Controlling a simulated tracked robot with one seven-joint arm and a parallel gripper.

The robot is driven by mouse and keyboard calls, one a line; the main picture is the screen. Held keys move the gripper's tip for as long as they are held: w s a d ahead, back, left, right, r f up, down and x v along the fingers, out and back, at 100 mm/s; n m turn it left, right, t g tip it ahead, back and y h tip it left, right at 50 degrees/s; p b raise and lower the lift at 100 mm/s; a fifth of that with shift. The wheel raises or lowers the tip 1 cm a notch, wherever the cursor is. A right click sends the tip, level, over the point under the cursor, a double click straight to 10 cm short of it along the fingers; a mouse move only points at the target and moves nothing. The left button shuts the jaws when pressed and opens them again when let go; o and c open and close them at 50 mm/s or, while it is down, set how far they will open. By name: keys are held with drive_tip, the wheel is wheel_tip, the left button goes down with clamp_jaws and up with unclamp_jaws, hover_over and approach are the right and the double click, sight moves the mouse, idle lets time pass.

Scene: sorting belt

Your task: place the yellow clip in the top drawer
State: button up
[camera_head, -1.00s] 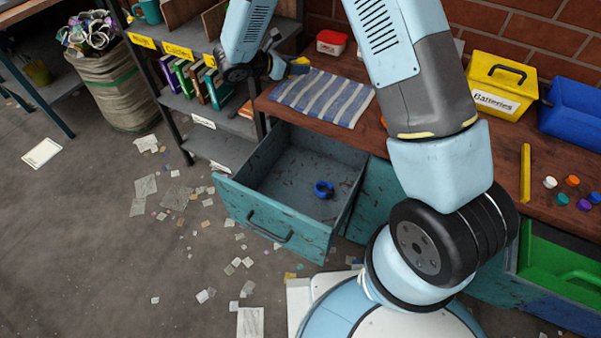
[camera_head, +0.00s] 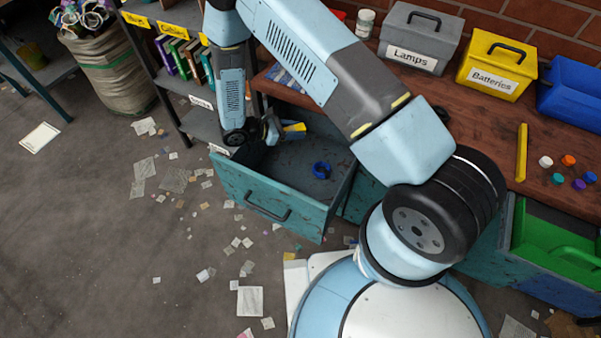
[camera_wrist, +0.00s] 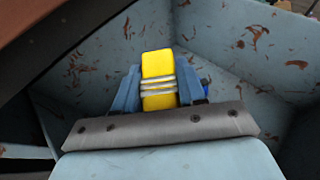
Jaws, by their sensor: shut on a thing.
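My gripper (camera_head: 273,129) is shut on the yellow clip (camera_head: 293,127) and holds it over the left back part of the open top drawer (camera_head: 282,205). In the wrist view the yellow clip (camera_wrist: 157,72), with pale bands around it, stands between the two blue fingers of my gripper (camera_wrist: 158,90). The drawer's blue-grey, rust-flecked walls (camera_wrist: 240,40) surround it there. A blue ring-shaped thing (camera_head: 321,170) lies on the drawer floor, right of the gripper. I cannot tell the clip's exact height above the floor.
The wooden bench (camera_head: 465,120) holds a grey Lamps box (camera_head: 418,38), a yellow Batteries box (camera_head: 497,72), a blue box (camera_head: 573,95), a yellow bar and several caps. A green-lined drawer (camera_head: 550,245) is open at right. A bookshelf (camera_head: 190,85) stands left of the drawer.

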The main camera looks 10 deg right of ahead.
drive_tip(key=s+d+f, duration=0.1)
drive_tip(key=d+f, duration=0.4)
drive_tip(key=d, duration=0.7)
drive_tip(key=shift+s+f, duration=0.15)
drive_tip(key=shift+f, duration=4.95)
drive_tip(key=shift+f, duration=0.3)
drive_tip(key=o, duration=1)
drive_tip(key=shift+o, duration=0.2)
